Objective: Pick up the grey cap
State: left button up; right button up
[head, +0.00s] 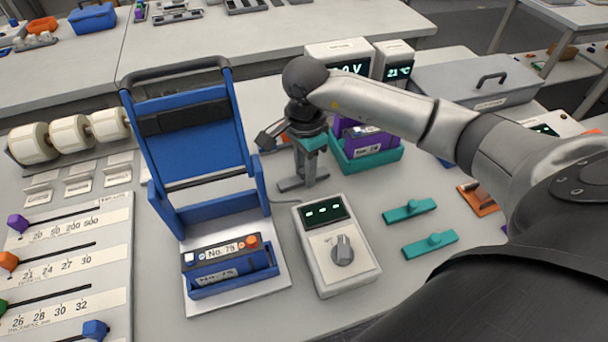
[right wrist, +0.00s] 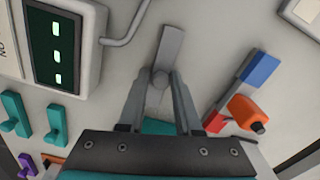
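The grey cap (head: 290,184) is a flat grey bar with a small round knob, lying on the table behind the cycler unit with the dial. In the right wrist view the grey cap (right wrist: 171,45) runs away from my gripper, its knob between the fingertips. My right gripper (head: 307,172) points down over the cap. In the right wrist view its fingers (right wrist: 163,78) stand either side of the knob and look open; any contact is hard to tell. My left gripper is not in view.
The dial unit (head: 333,262) stands in front, its cable beside the cap. A blue lidded fixture (head: 192,135) stands left, a teal bin (head: 372,163) with purple batteries close right. Two teal caps (head: 409,211) (head: 430,245) lie to the right.

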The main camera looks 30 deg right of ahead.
grip_shut()
jog(key=shift+r, duration=0.1)
